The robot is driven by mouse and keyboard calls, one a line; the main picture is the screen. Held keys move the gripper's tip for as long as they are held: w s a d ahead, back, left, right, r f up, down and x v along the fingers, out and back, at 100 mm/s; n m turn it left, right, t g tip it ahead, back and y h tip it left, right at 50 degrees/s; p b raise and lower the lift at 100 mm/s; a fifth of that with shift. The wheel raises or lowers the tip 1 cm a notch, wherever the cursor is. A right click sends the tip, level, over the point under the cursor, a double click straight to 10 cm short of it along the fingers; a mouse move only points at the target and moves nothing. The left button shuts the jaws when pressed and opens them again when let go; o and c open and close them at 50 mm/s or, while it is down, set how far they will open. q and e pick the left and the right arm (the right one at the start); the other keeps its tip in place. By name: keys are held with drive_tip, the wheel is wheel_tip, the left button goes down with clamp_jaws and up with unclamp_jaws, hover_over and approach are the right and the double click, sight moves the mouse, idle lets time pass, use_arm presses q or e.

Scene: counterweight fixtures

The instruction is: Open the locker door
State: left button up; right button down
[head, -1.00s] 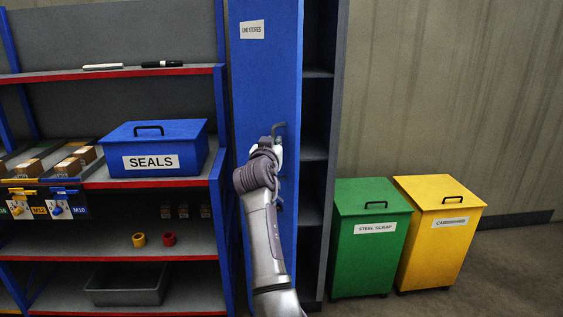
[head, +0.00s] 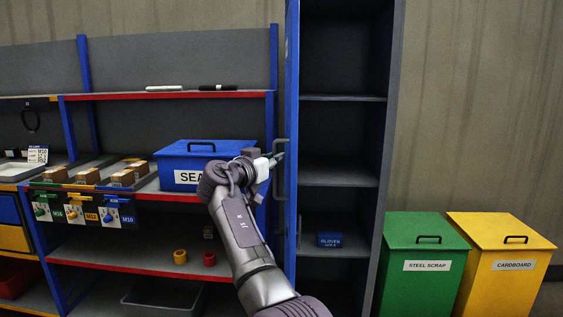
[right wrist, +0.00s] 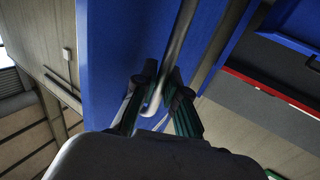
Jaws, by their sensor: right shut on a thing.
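The blue locker door (head: 292,60) stands swung well open and shows nearly edge-on in the head view. The grey locker (head: 388,130) behind it shows its open shelves. The bar handle (head: 281,170) is on the door's outer face, on the left side. My right gripper (head: 274,160) is at the upper part of the handle. In the right wrist view my gripper (right wrist: 160,88) is shut on the metal handle (right wrist: 178,45), with the blue door face (right wrist: 120,50) close behind it. My left gripper is in neither view.
A blue SEALS box (head: 190,165) stands on the shelving rack (head: 170,95) left of the door, near my right arm. Inside the locker a small blue gloves box (head: 329,240) sits on a low shelf. Green (head: 425,265) and yellow (head: 505,262) bins stand at the right.

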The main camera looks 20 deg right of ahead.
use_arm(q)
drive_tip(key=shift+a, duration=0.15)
use_arm(e)
drive_tip(key=shift+r, duration=0.25)
drive_tip(key=c, duration=1.4)
unclamp_jaws()
drive_tip(key=shift+o, duration=1)
drive_tip(key=shift+w+d+f, duration=0.1)
drive_tip(key=shift+w+f, duration=0.05)
drive_tip(key=shift+f, duration=0.1)
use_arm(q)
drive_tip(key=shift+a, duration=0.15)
use_arm(e)
drive_tip(key=shift+r, duration=0.1)
